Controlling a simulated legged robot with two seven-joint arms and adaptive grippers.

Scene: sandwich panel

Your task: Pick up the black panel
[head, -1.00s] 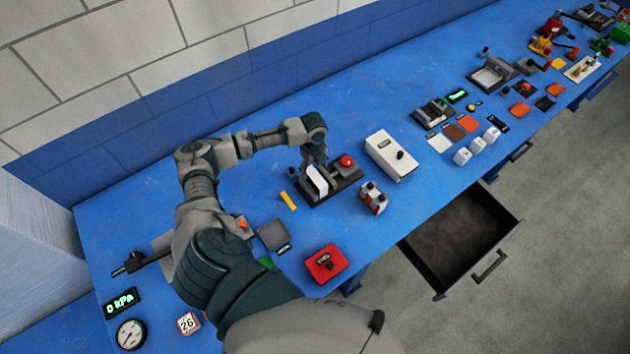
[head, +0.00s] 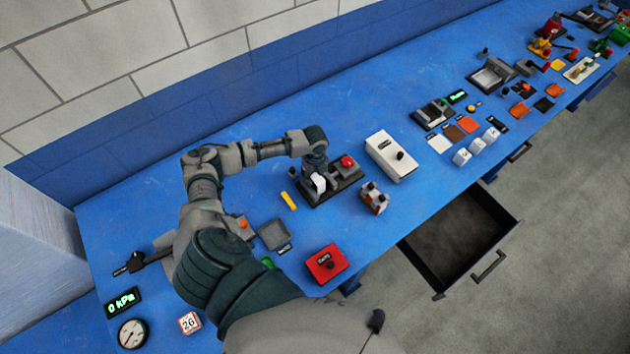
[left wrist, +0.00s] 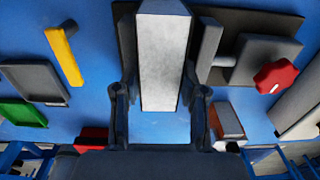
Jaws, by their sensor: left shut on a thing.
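My left gripper (head: 318,180) points down over a dark-based fixture with a red knob. It is shut on a white block (head: 319,184), which is partly hidden by the gripper in the head view. In the left wrist view the pale block (left wrist: 163,60) stands between the two fingers (left wrist: 160,115). My right gripper is not in view.
The fixture's red knob (head: 347,161) is close right of my left gripper. A white box (head: 390,155) and a small brown-grey block (head: 374,198) stand nearby. A yellow bar (head: 288,201) and grey tray (head: 273,235) lie left. An open drawer (head: 487,268) juts out in front.

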